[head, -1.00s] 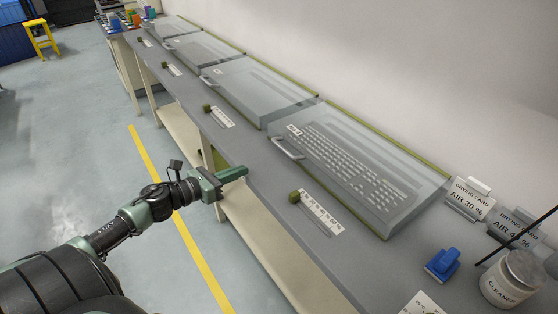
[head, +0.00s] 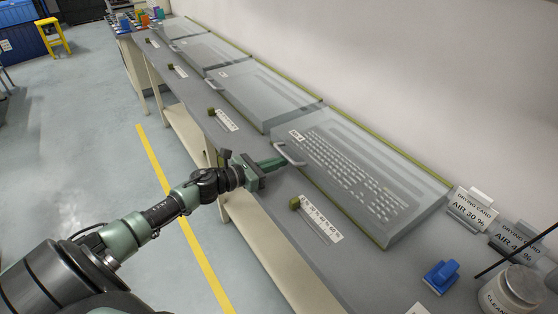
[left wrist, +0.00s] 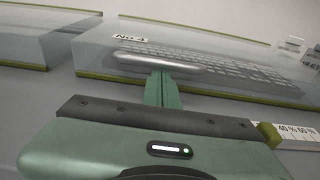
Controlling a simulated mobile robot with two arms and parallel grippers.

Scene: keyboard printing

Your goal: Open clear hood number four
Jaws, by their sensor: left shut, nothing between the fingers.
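Clear hood number four (head: 365,165) is the nearest hood on the bench, closed over a keyboard. Its label "No.4" also shows in the left wrist view (left wrist: 131,38). Its handle (head: 290,154) is a pale bar on the front face; the left wrist view shows the handle (left wrist: 158,61) just beyond my fingertips. My left gripper (head: 279,162) is shut and empty, its green fingers pointing at the handle's near end. I cannot tell whether the fingertips touch the handle. My right gripper is not in view.
More clear hoods (head: 262,92) stand in a row farther along the grey bench. A slider scale with a green knob (head: 295,203) lies in front of hood four. A blue block (head: 441,276), drying cards (head: 471,208) and a cleaner pot (head: 511,292) are at the right.

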